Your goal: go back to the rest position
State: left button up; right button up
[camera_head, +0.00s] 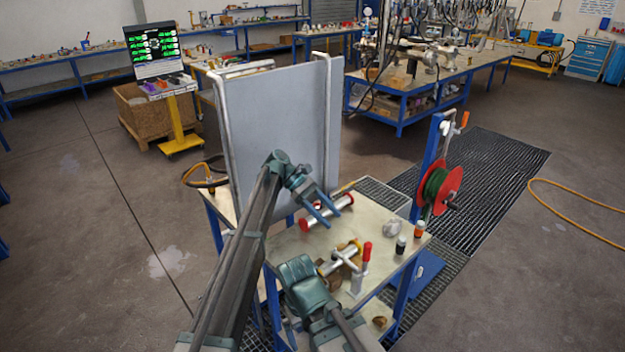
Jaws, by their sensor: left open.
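A metal cylinder with red flanged ends (327,214) lies on the table just beside and partly behind the fingers. I cannot tell whether they touch it. A second metal cylinder with a brass-coloured flange (340,258) lies nearer, in the middle of the table, by a toggle clamp with a red handle (366,253). My right arm comes in low at the front, its teal link over the table's near edge. Its gripper fingers do not show.
A red reel (440,189) is on a blue post to the right. Two small bottles (400,245) (419,229) and a silver piece (391,228) stand on the right side. Open floor lies left.

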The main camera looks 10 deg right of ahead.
pick_arm(q)
jog(key=s+a+f+m+t+y, duration=0.3)
jog(key=s+a, duration=0.6)
jog(key=a, duration=0.2)
jog(key=s+a+f+m+t+y, duration=0.35)
jog(key=s+a, duration=0.45)
jog(key=a, duration=0.3)
jog(key=s+a+f+m+t+y, duration=0.2)
jog(key=s+a+f+m+y, duration=0.15)
jog(key=s+a, duration=0.65)
jog(key=s+d+m+g, duration=0.1)
jog(key=s+d+m, duration=0.2)
jog(key=d, duration=0.7)
jog(key=shift+s+d+m, duration=0.25)
jog(key=shift+s+m, duration=0.05)
